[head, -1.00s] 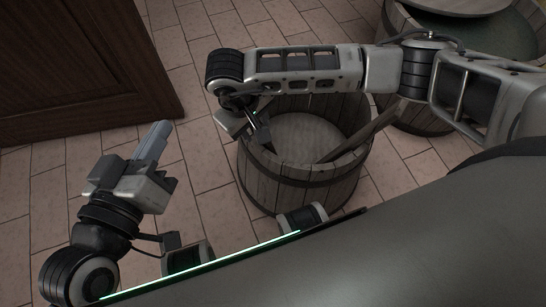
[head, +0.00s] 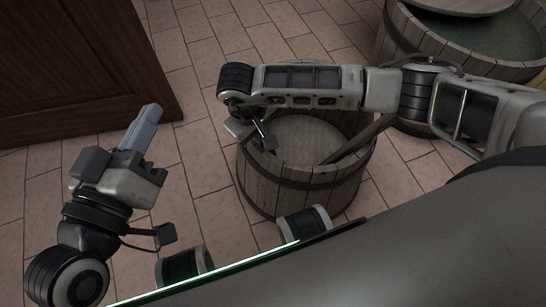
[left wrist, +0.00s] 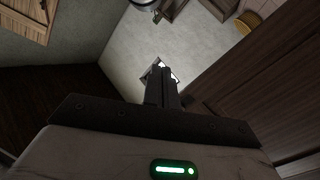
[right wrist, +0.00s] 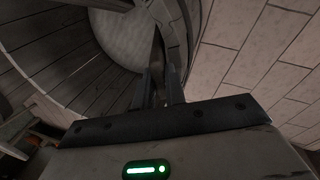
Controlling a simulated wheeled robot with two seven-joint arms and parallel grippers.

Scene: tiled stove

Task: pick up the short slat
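A wooden slat (head: 358,138) leans inside the round tub (head: 300,192), its upper end over the right rim; I cannot tell whether it is the short one. My right gripper (head: 258,136) is at the tub's left rim, pointing down. In the right wrist view its fingers (right wrist: 161,88) stand apart, open. A narrow wooden piece (right wrist: 157,58) shows just beyond and between them; I cannot tell whether it is a slat or part of the tub wall. My left gripper (head: 150,115) is shut and empty, over the floor away from the tub; its fingers (left wrist: 162,85) are together in the left wrist view.
A larger wooden tub (head: 470,55) with a round lid or board on top stands at the back right. A dark wooden cabinet (head: 80,60) stands at the back left. The tiled floor (head: 215,185) between the cabinet and the small tub is clear.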

